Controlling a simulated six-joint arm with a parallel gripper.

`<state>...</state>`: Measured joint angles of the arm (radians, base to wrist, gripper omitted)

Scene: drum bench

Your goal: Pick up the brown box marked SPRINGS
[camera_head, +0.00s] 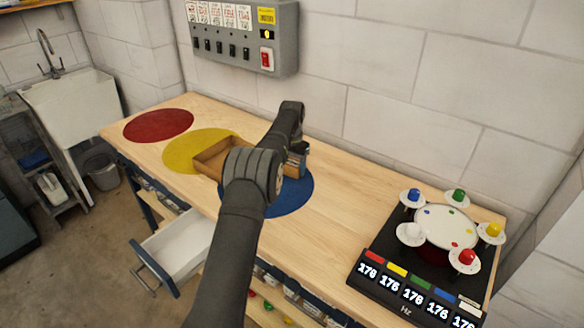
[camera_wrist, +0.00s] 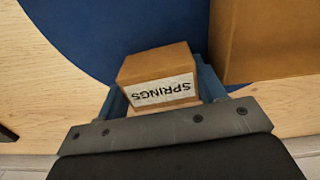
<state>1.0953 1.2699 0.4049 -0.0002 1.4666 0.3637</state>
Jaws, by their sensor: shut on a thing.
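The brown box marked SPRINGS (camera_wrist: 155,62) is between the two blue fingers of my gripper (camera_wrist: 163,86) in the wrist view. Its white label faces the camera and reads upside down. My gripper is shut on it, with a finger along each side. In the head view my gripper (camera_head: 297,163) is over the blue disc (camera_head: 292,197), and my arm hides the box there. I cannot tell whether the box touches the bench or is clear of it.
A brown open tray (camera_head: 208,160) lies close by on the yellow disc (camera_head: 180,160); a brown wall (camera_wrist: 265,40) stands right of the box in the wrist view. A red disc (camera_head: 158,125) is bare. A drum pad unit (camera_head: 430,250) stands at right. A drawer (camera_head: 175,250) hangs open in front.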

